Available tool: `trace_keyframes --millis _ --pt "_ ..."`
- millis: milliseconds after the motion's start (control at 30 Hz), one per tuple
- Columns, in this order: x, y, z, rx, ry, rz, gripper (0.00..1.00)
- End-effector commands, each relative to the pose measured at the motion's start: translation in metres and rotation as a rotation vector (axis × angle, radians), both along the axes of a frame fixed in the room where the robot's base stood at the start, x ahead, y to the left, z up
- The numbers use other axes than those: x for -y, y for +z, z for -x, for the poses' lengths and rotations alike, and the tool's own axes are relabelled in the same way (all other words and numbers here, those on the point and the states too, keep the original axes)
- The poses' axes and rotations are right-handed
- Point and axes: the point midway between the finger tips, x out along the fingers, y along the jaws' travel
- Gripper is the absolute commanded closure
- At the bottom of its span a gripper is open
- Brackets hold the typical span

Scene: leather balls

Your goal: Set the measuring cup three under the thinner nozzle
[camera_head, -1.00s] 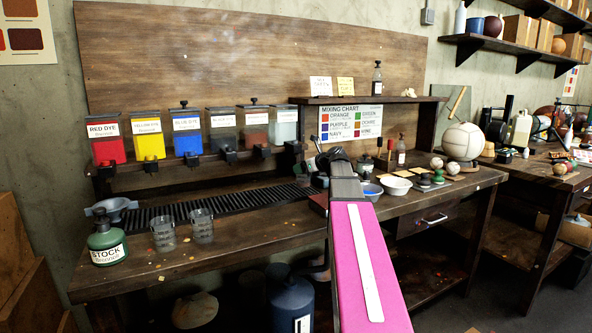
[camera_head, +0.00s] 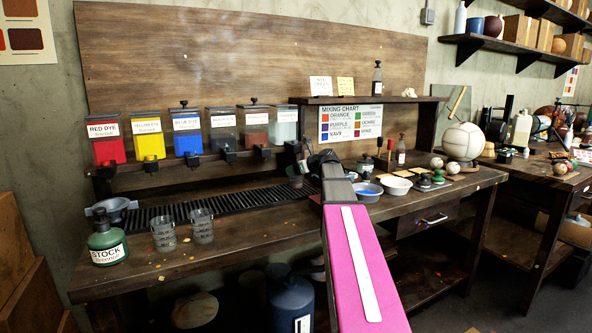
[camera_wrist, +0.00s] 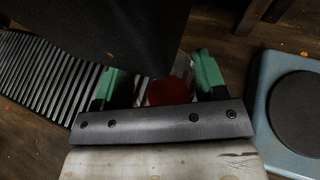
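My gripper (camera_wrist: 158,84) has its two green fingers on either side of a clear cup (camera_wrist: 169,90) with red contents, seen from above in the wrist view. It appears shut on this cup, which also shows in the head view (camera_head: 296,180) in front of the right end of the dispenser row. Its number cannot be read. The pale rightmost dispenser (camera_head: 284,126) stands above and behind the cup; its label is too blurred to confirm thinner. Two other clear measuring cups, one (camera_head: 163,235) and another (camera_head: 202,226), stand at the bench's front left.
A black slotted grate (camera_head: 215,207) runs below the dispensers. A large dark body (camera_wrist: 120,30) covers the upper wrist view. A grey-blue scale (camera_wrist: 263,95) with a dark disc lies to its right.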

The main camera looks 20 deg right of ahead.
Motion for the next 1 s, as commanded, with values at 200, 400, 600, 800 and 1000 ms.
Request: trace_keyframes --millis 200,400,600,800,1000 --pt "0.000 0.000 0.000 0.000 0.000 0.000 0.10" --pt "0.000 0.002 0.000 0.001 0.000 0.001 0.10" --pt "0.011 0.012 0.019 0.002 -0.001 0.001 0.10" --pt "0.033 0.027 0.051 0.001 -0.002 0.002 0.10" --pt "0.051 0.040 0.077 0.001 -0.002 0.000 0.10"
